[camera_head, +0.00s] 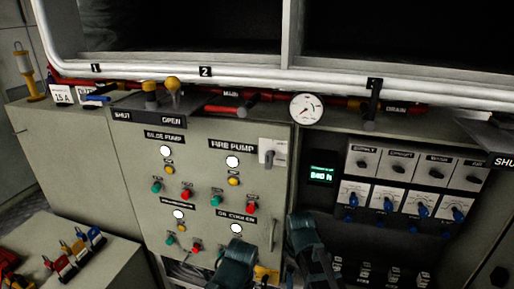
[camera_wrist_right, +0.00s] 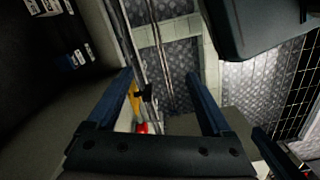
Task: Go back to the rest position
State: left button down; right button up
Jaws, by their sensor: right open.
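My right gripper (camera_wrist_right: 158,76) shows in the right wrist view with its two blue fingers apart and nothing held between them. A yellow thing and a bit of red show behind its left finger, beyond the jaws. In the head view two dark teal parts of my arms stand at the bottom middle, in front of the lower panel. No fingertips can be made out there, and my left gripper is not seen. A large dark rounded shape fills the upper right of the wrist view; I cannot tell for sure what it is.
A grey control panel (camera_head: 135,150) with lamps and coloured buttons stands ahead. A switch panel (camera_head: 415,165) with blue knobs is at the right. White pipes (camera_head: 250,77), a gauge (camera_head: 306,109) and yellow-topped levers (camera_head: 173,84) run above. A lever box (camera_head: 90,278) stands lower left.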

jog(key=s+a+r+m+p, duration=0.3)
jog(key=s+r+p, duration=0.2)
jog(key=r+p, duration=0.1)
jog(key=s+a+r+m+p, duration=0.3)
jog(key=s+r+m+p, duration=0.1)
jog(key=r+p, duration=0.2)
jog(key=shift+s+r+h, duration=0.4)
jog(key=shift+r, duration=0.4)
